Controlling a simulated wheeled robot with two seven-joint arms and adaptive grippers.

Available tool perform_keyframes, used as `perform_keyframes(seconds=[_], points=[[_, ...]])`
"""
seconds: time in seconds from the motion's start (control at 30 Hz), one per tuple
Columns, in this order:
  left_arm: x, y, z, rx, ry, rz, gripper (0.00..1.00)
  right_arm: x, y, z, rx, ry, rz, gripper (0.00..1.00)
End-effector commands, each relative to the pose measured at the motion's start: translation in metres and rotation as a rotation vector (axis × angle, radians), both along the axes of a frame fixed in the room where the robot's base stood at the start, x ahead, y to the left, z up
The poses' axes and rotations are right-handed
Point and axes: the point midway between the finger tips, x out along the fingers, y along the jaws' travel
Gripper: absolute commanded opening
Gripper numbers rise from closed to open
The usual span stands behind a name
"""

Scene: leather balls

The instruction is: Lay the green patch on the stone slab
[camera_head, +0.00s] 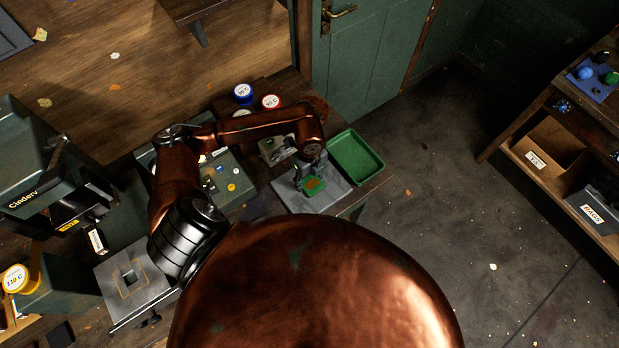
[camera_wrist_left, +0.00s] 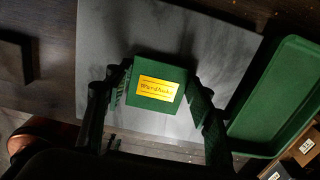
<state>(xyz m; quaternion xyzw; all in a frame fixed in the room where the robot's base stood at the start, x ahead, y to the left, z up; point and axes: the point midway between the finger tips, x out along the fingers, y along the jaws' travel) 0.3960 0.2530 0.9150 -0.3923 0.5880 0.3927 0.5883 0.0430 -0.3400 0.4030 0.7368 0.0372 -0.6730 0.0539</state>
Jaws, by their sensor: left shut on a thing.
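The green patch (camera_wrist_left: 146,72) carries a gold label and sits between the two fingers of my left gripper (camera_wrist_left: 155,105) in the left wrist view. The fingers are shut on its sides. The grey stone slab (camera_wrist_left: 105,35) lies behind and below the patch. In the head view my left gripper (camera_head: 311,180) is over the slab (camera_head: 338,194), and the small green patch (camera_head: 314,186) shows at its tips. I cannot tell whether the patch touches the slab. My right gripper is not in view.
A green tray (camera_head: 355,157) stands just right of the slab, and also shows in the left wrist view (camera_wrist_left: 285,90). Blue (camera_head: 243,91) and red (camera_head: 270,101) lidded tins stand behind. A shelf with a cardboard box (camera_head: 552,147) is at far right; open floor lies between.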

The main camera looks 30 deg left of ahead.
Motion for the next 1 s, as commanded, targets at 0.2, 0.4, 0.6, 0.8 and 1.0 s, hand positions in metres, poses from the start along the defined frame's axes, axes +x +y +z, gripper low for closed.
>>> perform_keyframes(seconds=[0.2,0.4,0.6,0.8,1.0], points=[[0.000,0.000,-0.001,0.000,0.001,0.000,0.64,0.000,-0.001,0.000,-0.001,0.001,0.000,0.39],[0.000,0.000,0.000,0.000,0.001,0.000,0.67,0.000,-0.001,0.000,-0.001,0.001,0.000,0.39],[0.000,0.000,0.004,0.000,0.000,0.000,0.67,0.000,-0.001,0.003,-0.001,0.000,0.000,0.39],[0.001,0.001,0.032,0.001,-0.005,-0.001,0.67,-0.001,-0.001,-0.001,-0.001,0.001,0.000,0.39],[0.001,0.000,0.075,0.001,-0.004,-0.001,0.67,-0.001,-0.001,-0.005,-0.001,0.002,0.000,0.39]])
